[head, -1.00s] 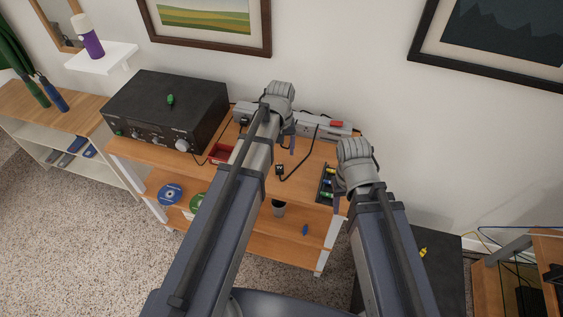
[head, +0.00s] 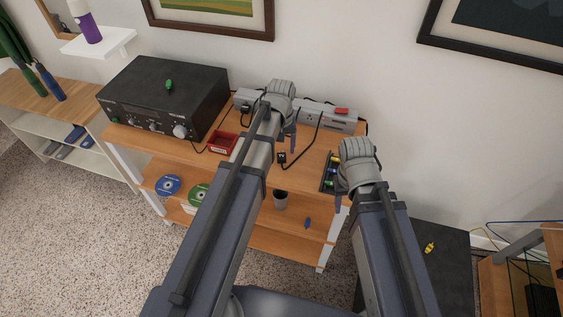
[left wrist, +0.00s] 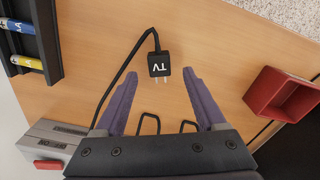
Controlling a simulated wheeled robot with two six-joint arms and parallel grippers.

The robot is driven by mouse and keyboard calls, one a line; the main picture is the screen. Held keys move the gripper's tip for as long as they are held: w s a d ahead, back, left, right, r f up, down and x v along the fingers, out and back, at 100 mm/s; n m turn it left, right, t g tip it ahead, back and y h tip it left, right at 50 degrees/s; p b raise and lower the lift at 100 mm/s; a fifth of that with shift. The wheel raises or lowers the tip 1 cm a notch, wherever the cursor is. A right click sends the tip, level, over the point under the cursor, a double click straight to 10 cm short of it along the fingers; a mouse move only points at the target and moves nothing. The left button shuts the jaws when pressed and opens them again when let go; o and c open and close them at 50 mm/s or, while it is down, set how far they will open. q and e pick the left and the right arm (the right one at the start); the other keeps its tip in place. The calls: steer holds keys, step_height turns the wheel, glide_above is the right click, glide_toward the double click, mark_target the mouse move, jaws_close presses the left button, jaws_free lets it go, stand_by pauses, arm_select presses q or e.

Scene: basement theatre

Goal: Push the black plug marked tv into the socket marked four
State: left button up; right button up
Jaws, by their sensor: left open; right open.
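The black plug marked TV (left wrist: 159,65) lies on the wooden shelf top in the left wrist view, its prongs pointing toward my left gripper. It also shows in the head view (head: 282,158), its cord running back toward the power strip. My left gripper (left wrist: 156,90) is open, its purple fingers either side of the plug's prongs and not touching it. In the head view my left gripper (head: 289,138) is over the shelf top. The grey power strip (head: 329,117) lies along the wall; I cannot read its socket marks. My right gripper (head: 340,195) is open beside the battery tray, its fingers mostly hidden.
A black amplifier (head: 165,105) stands at left. A red open box (head: 222,142) is near it. A dark tray (head: 326,182) with several coloured batteries sits at the shelf's right end. A cup (head: 281,201) stands on the level below.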

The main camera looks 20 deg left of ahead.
arm_select(q)
step_height(320, 180, down, 2)
steer(key=shift+f+b, duration=0.1)
steer(key=shift+b, duration=0.5)
jaws_close()
